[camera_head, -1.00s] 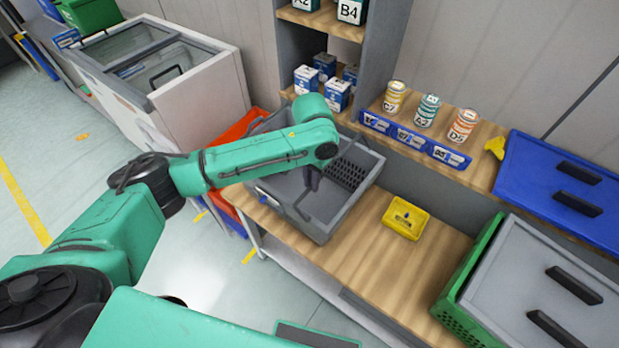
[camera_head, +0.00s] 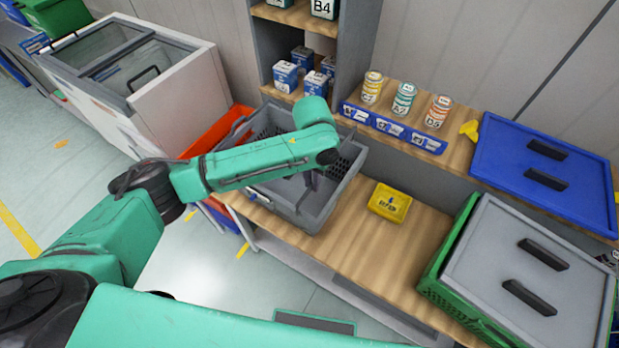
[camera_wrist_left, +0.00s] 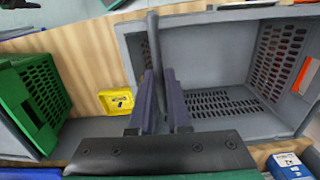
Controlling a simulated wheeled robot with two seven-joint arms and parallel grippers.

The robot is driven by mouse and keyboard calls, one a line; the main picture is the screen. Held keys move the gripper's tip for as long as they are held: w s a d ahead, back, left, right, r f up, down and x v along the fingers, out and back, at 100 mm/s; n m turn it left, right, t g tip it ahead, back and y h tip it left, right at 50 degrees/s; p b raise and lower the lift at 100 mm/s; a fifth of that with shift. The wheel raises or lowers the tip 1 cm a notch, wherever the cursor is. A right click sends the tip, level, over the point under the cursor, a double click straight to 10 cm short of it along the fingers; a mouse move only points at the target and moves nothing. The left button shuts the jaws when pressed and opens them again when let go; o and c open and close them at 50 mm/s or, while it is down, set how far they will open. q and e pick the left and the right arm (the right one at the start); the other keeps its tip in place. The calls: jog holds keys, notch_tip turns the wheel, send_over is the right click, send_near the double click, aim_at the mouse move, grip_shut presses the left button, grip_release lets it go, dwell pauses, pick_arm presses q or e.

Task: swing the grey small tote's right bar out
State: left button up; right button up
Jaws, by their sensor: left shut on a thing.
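The grey small tote (camera_head: 322,217) stands open on the wooden bench in the head view, and I look into it in the wrist view (camera_wrist_left: 215,118). Its grey bar (camera_wrist_left: 154,45) runs up the picture along the tote's end that faces the yellow bin. My left gripper (camera_wrist_left: 163,78) is shut on this bar, with one dark finger on each side. In the head view my left gripper (camera_head: 308,187) is over the tote, partly hidden by my green arm. The exact tilt of the bar is hard to tell. My right gripper is not in view.
A small yellow bin (camera_head: 389,203) sits on the bench right of the tote. A green crate with a grey lid (camera_head: 500,265) stands further right. An orange tote (camera_head: 212,133) is behind left. Shelves with cans (camera_head: 404,98) are behind. Bare bench lies around the yellow bin.

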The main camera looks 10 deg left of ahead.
pick_arm(q)
jog(key=shift+s+d+f, duration=0.2)
jog(key=shift+d, duration=0.15)
jog(key=shift+s+d+f, duration=0.15)
jog(key=shift+d, duration=0.3)
jog(key=shift+s+d+f, duration=0.3)
jog(key=shift+d+f, duration=0.4)
jog(key=shift+d, duration=0.1)
jog(key=o, duration=1.1)
notch_tip(320, 180, up, 10)
jog(key=shift+r, duration=0.1)
